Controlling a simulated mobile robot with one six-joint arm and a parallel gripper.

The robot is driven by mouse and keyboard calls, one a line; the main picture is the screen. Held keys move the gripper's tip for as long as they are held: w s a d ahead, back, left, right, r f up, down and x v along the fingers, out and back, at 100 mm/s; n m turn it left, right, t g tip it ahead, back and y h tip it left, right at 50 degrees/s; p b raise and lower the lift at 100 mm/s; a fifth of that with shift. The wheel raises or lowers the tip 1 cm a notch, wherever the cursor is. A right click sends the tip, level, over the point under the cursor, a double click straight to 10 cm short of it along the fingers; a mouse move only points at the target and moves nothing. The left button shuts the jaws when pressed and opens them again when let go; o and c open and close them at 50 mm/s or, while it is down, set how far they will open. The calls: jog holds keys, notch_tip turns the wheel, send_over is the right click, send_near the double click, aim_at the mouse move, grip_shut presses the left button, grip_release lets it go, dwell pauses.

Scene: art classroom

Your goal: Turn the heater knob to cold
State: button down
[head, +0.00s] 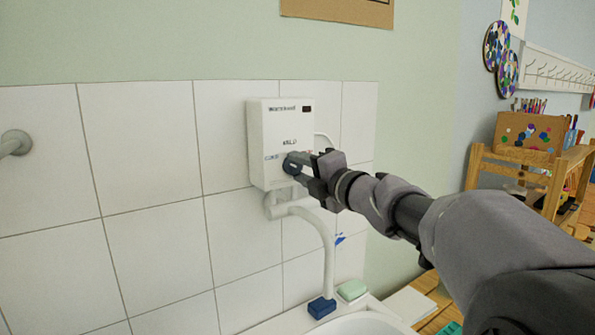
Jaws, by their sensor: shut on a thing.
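A white wall-mounted heater (266,122) hangs on the tiles at the centre of the head view. It has a small dark display at its top right and printed lettering above and left of the knob. The dark blue-grey knob (290,165) is on the lower front of the heater and is partly hidden by my gripper. My gripper (297,164) reaches in from the right and is shut on the knob. The knob's pointer direction cannot be made out.
A pale pipe (327,250) curves down from the heater to a white sink (362,324). A blue block (321,307) and a green soap bar (352,290) lie at the sink's back edge. A wooden shelf (480,170) stands at right. A wall fitting (14,142) juts out at left.

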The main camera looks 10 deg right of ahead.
dwell(0.3)
jog(key=c, duration=0.9)
grip_release()
jog(key=p+v, duration=0.3)
jog(key=v, duration=1.4)
jog(key=shift+s+p, duration=0.2)
jog(key=shift+p, duration=0.15)
jog(key=shift+d, duration=0.15)
